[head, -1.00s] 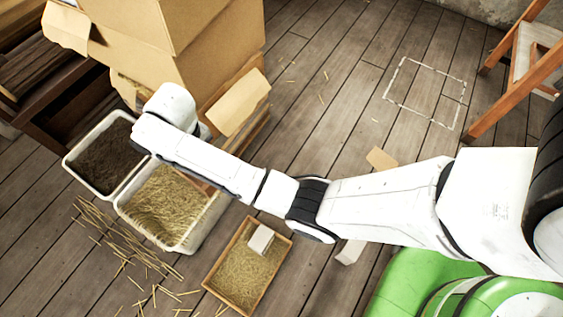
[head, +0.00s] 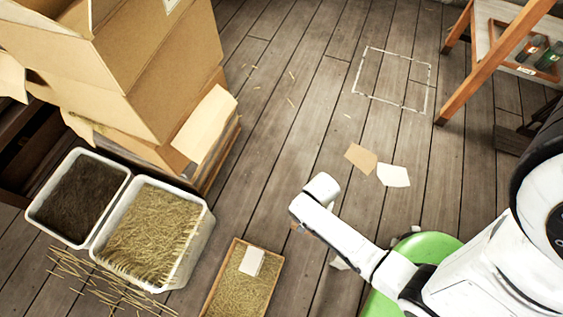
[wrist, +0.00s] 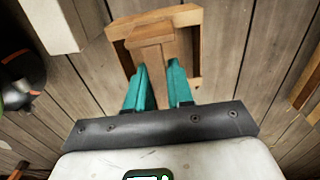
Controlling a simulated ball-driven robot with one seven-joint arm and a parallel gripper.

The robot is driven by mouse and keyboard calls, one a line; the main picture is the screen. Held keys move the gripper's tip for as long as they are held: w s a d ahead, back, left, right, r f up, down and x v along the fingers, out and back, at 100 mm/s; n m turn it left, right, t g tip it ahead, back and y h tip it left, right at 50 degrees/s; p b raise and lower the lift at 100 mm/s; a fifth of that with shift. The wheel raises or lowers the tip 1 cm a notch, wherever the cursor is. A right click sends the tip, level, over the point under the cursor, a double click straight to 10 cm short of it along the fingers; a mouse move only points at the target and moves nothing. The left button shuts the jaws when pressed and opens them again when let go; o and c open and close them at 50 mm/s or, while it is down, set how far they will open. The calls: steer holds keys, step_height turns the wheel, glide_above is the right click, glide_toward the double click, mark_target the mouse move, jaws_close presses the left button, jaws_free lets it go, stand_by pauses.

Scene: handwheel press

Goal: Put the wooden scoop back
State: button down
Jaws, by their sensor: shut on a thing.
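The wooden scoop (wrist: 156,38) shows in the wrist view as a light brown wooden piece with a squared frame-like part at its far end. My gripper (wrist: 158,72) has teal fingers shut on its near part, and the scoop is held out ahead over the plank floor. Whether it touches the floor cannot be told. In the head view the fingers are hidden by the end of my arm, and the scoop hardly shows there.
A white-lined outline (head: 356,72) marks the floor at upper right, beside a wooden stand (head: 480,78). Bins of dark matter (head: 33,213) and straw (head: 205,232), a straw-filled wooden tray (head: 217,278) and cardboard boxes (head: 150,60) stand left. Paper pieces (head: 394,176) lie mid-floor.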

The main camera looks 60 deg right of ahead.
steer(key=shift+w+f, duration=0.25)
steer(key=shift+f, duration=0.1)
steer(key=w+d+f+b, duration=0.1)
steer(key=w+f+b, duration=1)
steer(key=w+f, duration=0.1)
steer(key=shift+w+d+f, duration=0.15)
steer(key=shift+w+f, duration=0.05)
steer(key=shift+w, duration=0.3)
steer(key=shift+b, duration=0.3)
steer(key=c, duration=1.5)
jaws_free()
steer(key=shift+f, duration=0.15)
steer(key=o, duration=0.5)
